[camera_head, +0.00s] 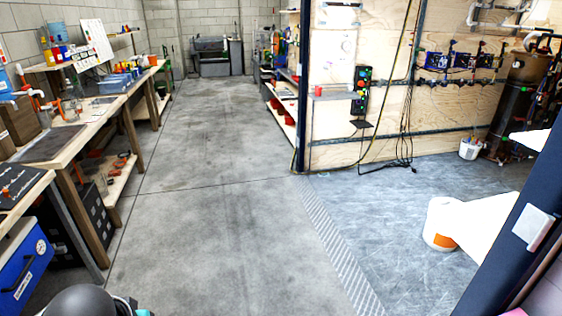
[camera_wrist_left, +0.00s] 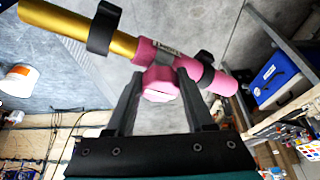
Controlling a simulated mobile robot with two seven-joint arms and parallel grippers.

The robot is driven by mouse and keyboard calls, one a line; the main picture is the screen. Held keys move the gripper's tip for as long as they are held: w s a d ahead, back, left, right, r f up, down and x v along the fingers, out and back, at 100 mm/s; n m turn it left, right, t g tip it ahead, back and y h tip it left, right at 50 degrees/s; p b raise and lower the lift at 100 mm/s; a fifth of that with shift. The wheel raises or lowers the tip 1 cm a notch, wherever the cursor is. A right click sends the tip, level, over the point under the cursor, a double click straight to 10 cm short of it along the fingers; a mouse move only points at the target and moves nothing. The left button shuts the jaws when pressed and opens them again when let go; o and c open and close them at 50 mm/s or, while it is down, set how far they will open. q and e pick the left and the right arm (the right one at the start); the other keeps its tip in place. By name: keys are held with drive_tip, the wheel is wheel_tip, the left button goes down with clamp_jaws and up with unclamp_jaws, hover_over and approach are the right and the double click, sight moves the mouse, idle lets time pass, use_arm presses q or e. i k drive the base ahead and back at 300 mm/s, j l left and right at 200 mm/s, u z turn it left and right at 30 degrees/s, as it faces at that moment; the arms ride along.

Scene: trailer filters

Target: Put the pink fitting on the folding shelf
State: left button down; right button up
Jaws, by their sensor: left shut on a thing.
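The pink fitting (camera_wrist_left: 155,50) shows in the left wrist view. It is a pink T-shaped piece in line with a gold tube (camera_wrist_left: 75,25) at one end. Dark clips sit around the tube and the pink pipe. My left gripper (camera_wrist_left: 161,82) is shut on the fitting's short pink branch, which lies between its fingers. In the head view, the left gripper is out of frame. I cannot tell whether one is the folding shelf. My right gripper is not in view.
A long workbench (camera_head: 90,118) with tools runs along the left wall, with a blue case (camera_head: 22,272) near its front end. A white and orange bucket (camera_head: 438,225) stands on the right floor. A dark post (camera_head: 510,240) stands at the right. The middle floor is clear.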

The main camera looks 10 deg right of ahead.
sight(493, 213)
drive_tip(key=i+z, duration=0.15)
drive_tip(key=i, duration=0.45)
drive_tip(key=i+j+z, duration=0.15)
drive_tip(key=i, duration=0.45)
drive_tip(key=i+l+z, duration=0.1)
drive_tip(key=i+z, duration=0.6)
drive_tip(key=z, duration=0.15)
drive_tip(key=i+j+z, duration=0.1)
drive_tip(key=i+z, duration=0.35)
drive_tip(key=i+l+z, duration=0.15)
drive_tip(key=z, duration=0.35)
drive_tip(key=i+z, duration=0.3)
drive_tip(key=z, duration=0.15)
drive_tip(key=i+z, duration=0.3)
drive_tip(key=z, duration=0.2)
drive_tip(key=i+z, duration=0.5)
drive_tip(key=i, duration=0.3)
